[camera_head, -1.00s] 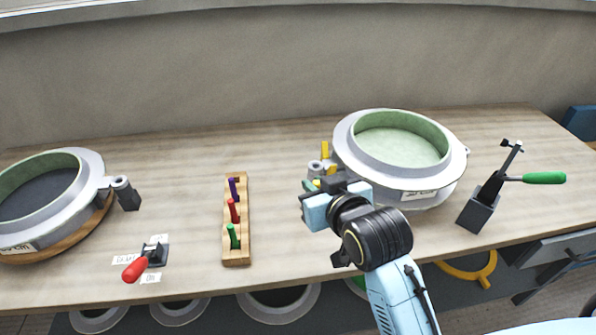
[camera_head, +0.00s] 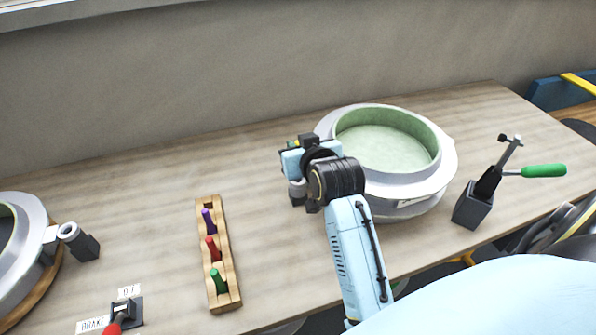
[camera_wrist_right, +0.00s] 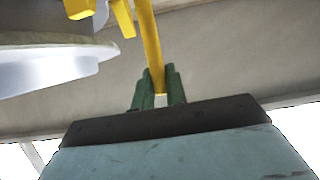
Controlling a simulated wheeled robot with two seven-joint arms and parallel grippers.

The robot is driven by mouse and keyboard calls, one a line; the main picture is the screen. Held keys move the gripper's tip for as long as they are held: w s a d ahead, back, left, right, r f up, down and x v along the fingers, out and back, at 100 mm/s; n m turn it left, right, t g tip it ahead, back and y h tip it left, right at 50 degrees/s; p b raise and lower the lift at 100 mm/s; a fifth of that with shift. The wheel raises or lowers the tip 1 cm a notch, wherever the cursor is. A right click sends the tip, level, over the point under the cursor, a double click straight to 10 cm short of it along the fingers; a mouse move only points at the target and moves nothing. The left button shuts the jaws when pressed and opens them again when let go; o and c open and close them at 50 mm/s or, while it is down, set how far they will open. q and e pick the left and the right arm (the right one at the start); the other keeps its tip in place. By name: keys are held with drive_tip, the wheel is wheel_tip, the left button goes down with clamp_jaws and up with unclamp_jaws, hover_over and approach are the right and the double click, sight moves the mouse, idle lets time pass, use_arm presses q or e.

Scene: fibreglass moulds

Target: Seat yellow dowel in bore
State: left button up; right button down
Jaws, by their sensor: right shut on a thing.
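My right gripper (camera_head: 296,153) is at the left side of the green-lined mould (camera_head: 388,150). In the right wrist view its green fingertips (camera_wrist_right: 158,88) are shut on the yellow dowel (camera_wrist_right: 153,48), a long bar running up out of that view. The grey lug (camera_head: 298,190) on the mould's left side shows just below the gripper in the head view. Its bore opening is hidden there, so I cannot tell how the dowel stands to the bore. Other yellow pieces (camera_wrist_right: 122,18) show at the wrist view's top left. My left gripper is not in view.
A wooden rack (camera_head: 226,294) holds purple (camera_head: 208,220), red (camera_head: 212,249) and green (camera_head: 219,281) dowels. A green-handled clamp (camera_head: 487,190) stands right of the mould. Another mould (camera_head: 30,225) and a red lever (camera_head: 116,325) are at left. Bench behind the rack is clear.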

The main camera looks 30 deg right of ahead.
drive_tip(key=shift+f, duration=0.55)
wheel_tip(320, 180, down, 4)
drive_tip(key=shift+r+b, duration=0.1)
drive_tip(key=shift+b, duration=0.6)
drive_tip(key=shift+f, duration=0.25)
drive_tip(key=c, duration=1.8)
unclamp_jaws()
drive_tip(key=shift+f, duration=0.15)
drive_tip(key=shift+c, duration=0.2)
drive_tip(key=o, duration=0.4)
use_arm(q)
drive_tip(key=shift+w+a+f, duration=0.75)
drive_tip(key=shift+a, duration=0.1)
